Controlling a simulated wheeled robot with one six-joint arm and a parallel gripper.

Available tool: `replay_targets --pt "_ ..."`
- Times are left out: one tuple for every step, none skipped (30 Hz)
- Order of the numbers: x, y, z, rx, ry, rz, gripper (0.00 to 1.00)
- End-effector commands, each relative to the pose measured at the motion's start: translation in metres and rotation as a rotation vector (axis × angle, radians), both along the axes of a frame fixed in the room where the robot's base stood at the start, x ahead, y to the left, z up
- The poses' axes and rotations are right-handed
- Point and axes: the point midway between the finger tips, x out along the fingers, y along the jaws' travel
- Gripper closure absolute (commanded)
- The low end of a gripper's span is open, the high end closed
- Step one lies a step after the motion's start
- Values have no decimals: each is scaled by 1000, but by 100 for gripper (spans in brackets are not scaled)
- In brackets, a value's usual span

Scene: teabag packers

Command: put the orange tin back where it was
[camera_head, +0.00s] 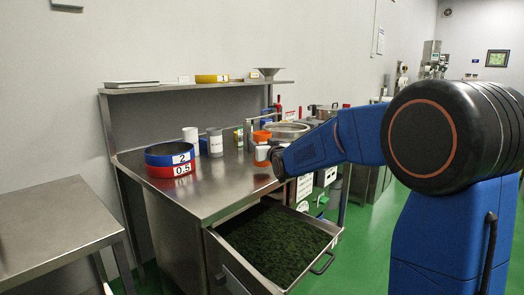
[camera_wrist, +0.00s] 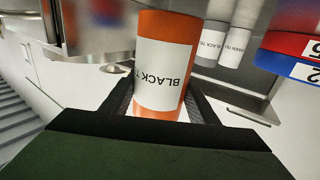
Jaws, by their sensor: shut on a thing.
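The orange tin (camera_wrist: 175,28) has a white label reading "BLACK TE…" and fills the middle of the wrist view. My gripper (camera_wrist: 158,100) is shut on it, with one dark finger on each side. In the head view the orange tin (camera_head: 261,136) is over the right part of the steel worktop (camera_head: 215,195), left of my gripper (camera_head: 274,160). A reddish reflection shows on the steel below it. I cannot tell whether its base touches the steel.
A white tin (camera_head: 190,140) and a grey tin (camera_head: 215,143) stand behind the blue and red rings (camera_head: 168,154). A steel pan (camera_head: 287,128) is behind my gripper. An open drawer of dark green leaves (camera_head: 275,243) juts out below. The worktop's middle is clear.

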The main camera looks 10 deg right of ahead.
Motion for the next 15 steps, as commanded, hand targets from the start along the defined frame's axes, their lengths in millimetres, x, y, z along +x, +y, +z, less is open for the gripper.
replay_targets --pt "0 0 -9 0 4 0 69" --pt "1 0 -13 0 4 0 69" --pt "1 0 -18 1 3 0 69" --pt "1 0 -21 1 3 0 69" --pt "0 0 -24 1 3 0 69" --pt "0 0 -26 1 2 0 69" --pt "0 0 -26 1 1 0 69" --pt "0 0 -26 1 1 0 69" --pt "0 0 -26 1 0 0 69" --pt "0 0 -25 1 0 0 69" --pt "0 0 -25 1 0 0 69" --pt "0 0 -25 1 1 0 69" --pt "0 0 -26 1 1 0 69" --pt "0 0 -26 1 1 0 69" --pt "0 0 -27 1 1 0 69"
